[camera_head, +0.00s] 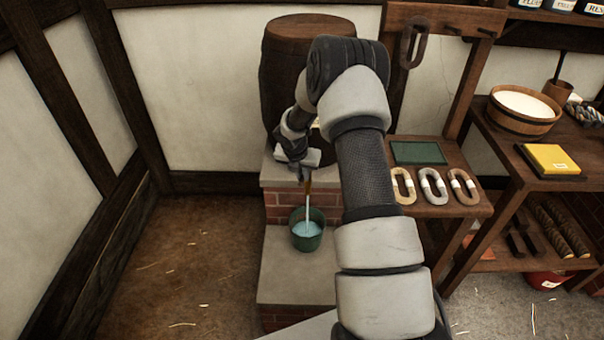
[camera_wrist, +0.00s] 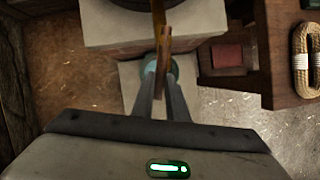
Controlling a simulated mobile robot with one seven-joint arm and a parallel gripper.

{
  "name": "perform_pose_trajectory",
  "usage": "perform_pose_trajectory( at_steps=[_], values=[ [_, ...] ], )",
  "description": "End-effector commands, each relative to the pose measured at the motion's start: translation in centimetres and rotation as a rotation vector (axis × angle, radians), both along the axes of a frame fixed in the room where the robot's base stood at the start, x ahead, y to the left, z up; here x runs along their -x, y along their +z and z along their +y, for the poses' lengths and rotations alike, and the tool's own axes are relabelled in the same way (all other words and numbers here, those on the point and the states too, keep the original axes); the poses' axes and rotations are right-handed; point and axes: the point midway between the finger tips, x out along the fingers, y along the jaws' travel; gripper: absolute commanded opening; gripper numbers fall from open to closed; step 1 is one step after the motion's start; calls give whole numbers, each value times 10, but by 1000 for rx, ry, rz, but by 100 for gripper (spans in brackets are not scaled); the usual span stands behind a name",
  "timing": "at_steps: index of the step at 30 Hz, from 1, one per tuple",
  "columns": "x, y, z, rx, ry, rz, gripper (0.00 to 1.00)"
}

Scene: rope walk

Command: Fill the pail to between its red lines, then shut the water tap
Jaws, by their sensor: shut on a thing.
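The green pail (camera_head: 296,243) stands on a low grey stone step below the barrel (camera_head: 283,60). A pale stream of water (camera_head: 308,208) falls into it, and light blue water shows inside. I cannot make out the red lines. My gripper (camera_head: 307,178) is at the barrel's front, above the pail; my arm hides part of the barrel and most of the tap. In the wrist view, my gripper (camera_wrist: 163,75) is shut on the brass-brown tap handle (camera_wrist: 162,45). The pail (camera_wrist: 173,68) shows only partly behind the fingers there.
The barrel rests on a stone-topped brick plinth (camera_head: 279,206). To the right, a small wooden table (camera_head: 445,206) holds several rope coils and a green slate (camera_head: 418,153). A workbench (camera_head: 505,150) with a wooden tub (camera_head: 522,110) stands farther right. The floor at left is clear apart from straw.

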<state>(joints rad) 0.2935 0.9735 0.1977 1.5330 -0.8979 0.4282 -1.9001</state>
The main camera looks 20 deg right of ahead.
Motion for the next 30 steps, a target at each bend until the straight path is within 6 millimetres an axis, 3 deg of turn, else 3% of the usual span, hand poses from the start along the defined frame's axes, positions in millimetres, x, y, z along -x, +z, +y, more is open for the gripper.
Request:
perform_pose_trajectory(
  at_steps=[1, 4, 16, 20, 30],
  values=[
    [1, -1, 0, -1, 0, 2, 17],
    [1, -1, 1, 0, 0, 1, 32],
    [1, 8, 2, 0, -1, -2, 32],
    [7, 29, 7, 1, 0, -3, 32],
    [33, 106, 26, 1, -1, -3, 32]
  ],
)
